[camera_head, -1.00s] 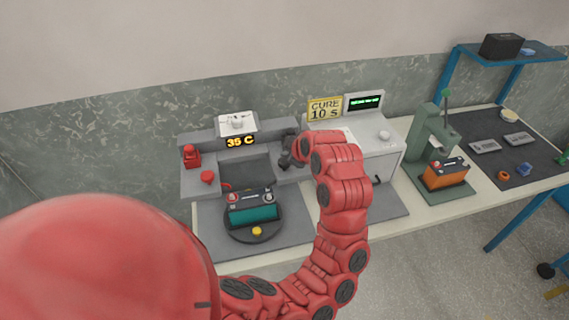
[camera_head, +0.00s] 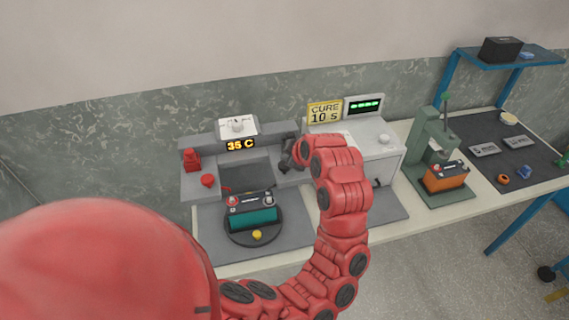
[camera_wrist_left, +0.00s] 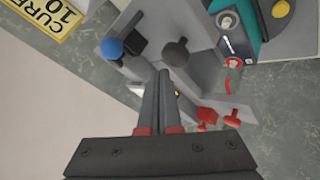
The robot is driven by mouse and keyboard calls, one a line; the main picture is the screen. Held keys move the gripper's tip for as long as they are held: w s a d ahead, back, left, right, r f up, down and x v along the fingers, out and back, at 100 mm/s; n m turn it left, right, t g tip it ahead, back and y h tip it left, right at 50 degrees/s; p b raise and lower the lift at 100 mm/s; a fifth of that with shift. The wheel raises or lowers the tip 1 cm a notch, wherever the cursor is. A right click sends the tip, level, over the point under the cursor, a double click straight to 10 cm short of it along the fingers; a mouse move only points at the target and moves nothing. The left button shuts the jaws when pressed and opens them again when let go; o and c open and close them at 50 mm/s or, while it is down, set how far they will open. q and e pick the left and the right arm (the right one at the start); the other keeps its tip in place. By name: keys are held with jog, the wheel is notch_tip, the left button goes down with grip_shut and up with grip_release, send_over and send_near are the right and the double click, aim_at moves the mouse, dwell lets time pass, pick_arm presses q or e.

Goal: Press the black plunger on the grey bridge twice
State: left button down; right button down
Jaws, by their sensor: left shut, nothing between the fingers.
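The grey bridge (camera_head: 212,148) stands behind a teal battery (camera_head: 252,218) on a round black turntable. In the left wrist view, the black plunger (camera_wrist_left: 176,51) stands out from the grey bridge (camera_wrist_left: 192,72) with its round head and short stem. My left gripper (camera_wrist_left: 161,75) is shut and empty, with its fingertips just short of the plunger's head in the picture; I cannot tell whether they touch. In the head view, my left gripper (camera_head: 288,158) is a small dark shape at the bridge's right end, where plunger and fingers are hard to separate. My right gripper is not in view.
A red plunger (camera_head: 207,180) is at the bridge's left end. A blue knob (camera_wrist_left: 110,47) on a black block sits near my fingers. A green press (camera_head: 432,140) holds an orange battery (camera_head: 446,177).

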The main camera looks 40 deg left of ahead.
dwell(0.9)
pick_arm(q)
jog(key=shift+f+b, duration=0.45)
jog(key=shift+b, duration=0.25)
jog(key=shift+f+b, duration=0.9)
jog(key=shift+f, duration=0.1)
dwell(0.7)
jog(key=shift+r, duration=0.1)
jog(key=shift+r+p, duration=0.4)
jog(key=shift+r, duration=0.95)
jog(key=shift+r, duration=0.15)
jog(key=shift+r+p, duration=0.55)
jog(key=shift+r, duration=1.85)
